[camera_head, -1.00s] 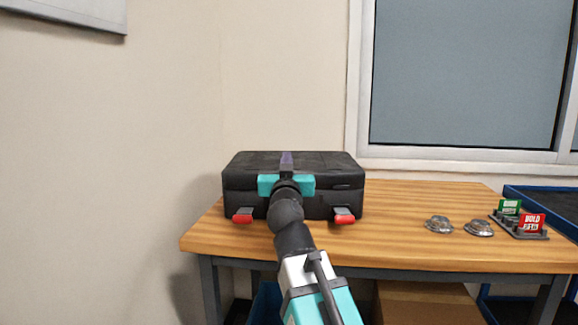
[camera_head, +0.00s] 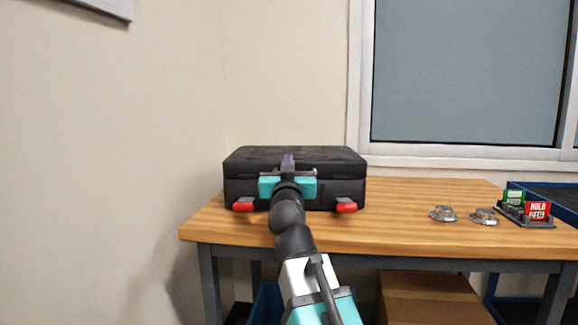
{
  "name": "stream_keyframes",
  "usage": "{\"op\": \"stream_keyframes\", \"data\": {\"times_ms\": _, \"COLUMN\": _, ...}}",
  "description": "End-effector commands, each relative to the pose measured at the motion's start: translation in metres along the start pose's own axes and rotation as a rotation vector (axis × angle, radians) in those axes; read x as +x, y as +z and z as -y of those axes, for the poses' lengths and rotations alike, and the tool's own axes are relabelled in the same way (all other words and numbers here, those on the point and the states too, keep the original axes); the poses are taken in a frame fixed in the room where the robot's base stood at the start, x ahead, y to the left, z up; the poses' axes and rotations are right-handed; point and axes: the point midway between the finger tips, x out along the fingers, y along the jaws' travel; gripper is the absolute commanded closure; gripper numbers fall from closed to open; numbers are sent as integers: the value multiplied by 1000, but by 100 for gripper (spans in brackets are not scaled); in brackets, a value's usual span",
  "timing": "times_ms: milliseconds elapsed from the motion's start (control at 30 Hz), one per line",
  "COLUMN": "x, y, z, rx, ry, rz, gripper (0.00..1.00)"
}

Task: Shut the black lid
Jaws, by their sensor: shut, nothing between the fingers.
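A black case stands at the left end of the wooden table. Its black lid (camera_head: 330,156) lies down over the black base (camera_head: 326,193), with a dark seam between them. I cannot tell if the lid is fully seated. Two red-tipped latches are on the case's front, one at the left (camera_head: 243,204) and one at the right (camera_head: 346,206). My gripper (camera_head: 288,160) is shut and empty, its fingers over the middle of the lid. Whether they touch the lid is unclear. My arm and gripper hide the middle of the case's front.
On the wooden table (camera_head: 400,225), two silver discs (camera_head: 443,213) (camera_head: 484,216) lie right of the case. A dark holder with a green card (camera_head: 514,197) and a red card (camera_head: 537,209) is at the right end. The wall is behind.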

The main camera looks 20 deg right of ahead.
Motion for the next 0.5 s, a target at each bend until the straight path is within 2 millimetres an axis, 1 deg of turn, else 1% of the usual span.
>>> {"op": "stream_keyframes", "data": {"times_ms": 33, "x": -1, "y": 10, "z": -2, "rx": 4, "ry": 7, "rz": 18, "gripper": 100}}
{"op": "stream_keyframes", "data": {"times_ms": 500, "x": -1, "y": 13, "z": -4, "rx": 5, "ry": 8, "rz": 22, "gripper": 100}}
